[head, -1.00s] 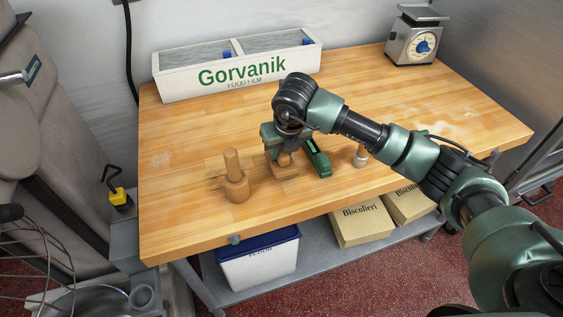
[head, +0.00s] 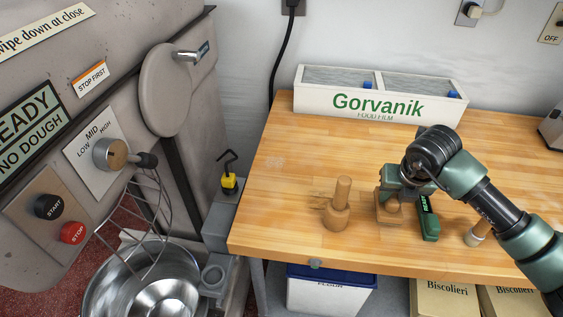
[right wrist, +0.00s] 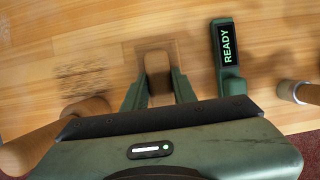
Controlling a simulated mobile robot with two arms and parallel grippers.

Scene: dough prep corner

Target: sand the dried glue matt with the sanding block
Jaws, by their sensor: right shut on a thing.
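The sanding block (head: 388,215) is a wooden block with a raised grip, at the middle of the wooden table's front part. My right gripper (head: 398,188) is shut on its grip from above. In the right wrist view the grip (right wrist: 158,70) sits between the two fingers, and the block's base looks blurred. The block is at or just above the table top; I cannot tell which. The dried glue (right wrist: 80,80) shows as a dark, streaky patch to the left of the block, apart from it. In the head view it is partly hidden behind a wooden tool. My left gripper is not in view.
The wooden tool (head: 337,210) stands upright left of the block. A green device reading READY (head: 428,220) lies close to its right, and a small wooden-handled item (head: 478,234) further right. A white Gorvanik box (head: 378,103) stands at the back. A mixer (head: 175,90) is left.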

